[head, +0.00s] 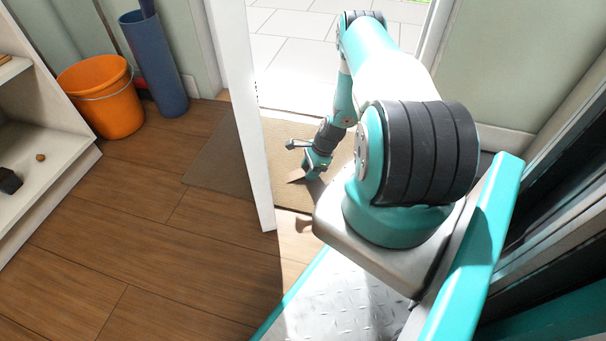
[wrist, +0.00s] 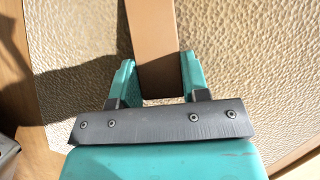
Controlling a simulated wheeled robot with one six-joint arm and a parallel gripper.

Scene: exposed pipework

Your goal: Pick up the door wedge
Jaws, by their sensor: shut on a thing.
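The door wedge (wrist: 155,40) is a plain brown, long block in the wrist view, running up from between my fingers to the top edge. My gripper (wrist: 158,78) is shut on it, with one teal finger at each side. In the head view my gripper (head: 313,167) is low over the doormat, just right of the open door's edge. A small brown part of the wedge shows beside it in the head view (head: 296,179).
The white door (head: 244,120) stands open just left of my arm. The brown doormat (head: 215,160) lies across the doorway, with paving outside. An orange bucket (head: 103,97), a blue bin (head: 155,65) and a white shelf (head: 45,160) stand left. The wooden floor between is clear.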

